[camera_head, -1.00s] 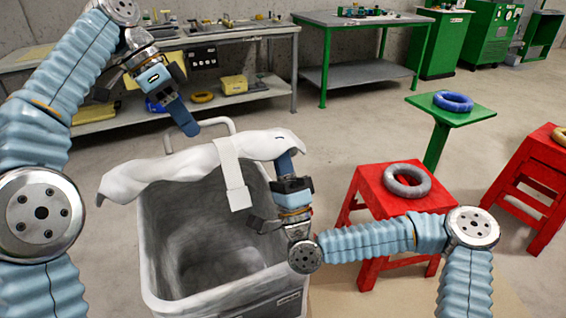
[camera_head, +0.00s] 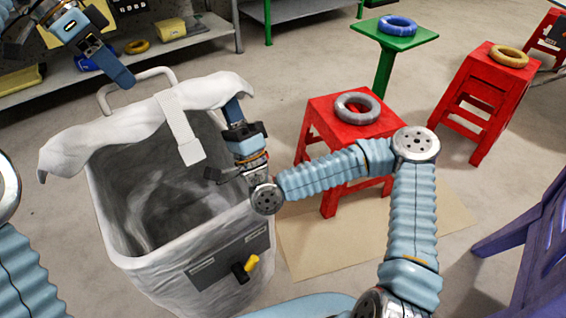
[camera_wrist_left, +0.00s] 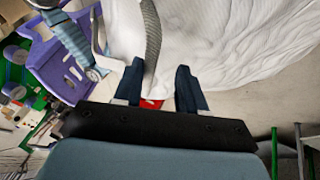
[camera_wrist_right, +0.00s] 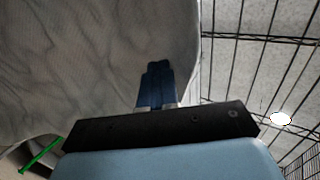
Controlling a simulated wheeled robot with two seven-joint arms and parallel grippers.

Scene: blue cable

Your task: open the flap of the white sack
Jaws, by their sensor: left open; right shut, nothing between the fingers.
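The white sack (camera_head: 262,215) stands upright with its mouth open, showing a grey inside. Its white flap (camera_head: 120,122) spans the far side of the mouth, lifted off it, with a strap (camera_head: 180,128) hanging toward the inside. My left gripper (camera_head: 122,78) is beyond the flap, near the sack's back handle; in the left wrist view it is open (camera_wrist_left: 160,75), white cloth ahead of it, nothing held. My right gripper (camera_head: 234,108) is at the flap's right end, fingers upward, shut and empty. Its fingers (camera_wrist_right: 158,68) lie against or just before pale cloth; contact is unclear.
A red stool (camera_head: 330,140) with a grey ring (camera_head: 357,107) stands right of the sack. A green stand (camera_head: 395,40), another red stool (camera_head: 480,95) and a purple chair (camera_head: 535,250) are farther right. A shelf (camera_head: 170,55) is behind.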

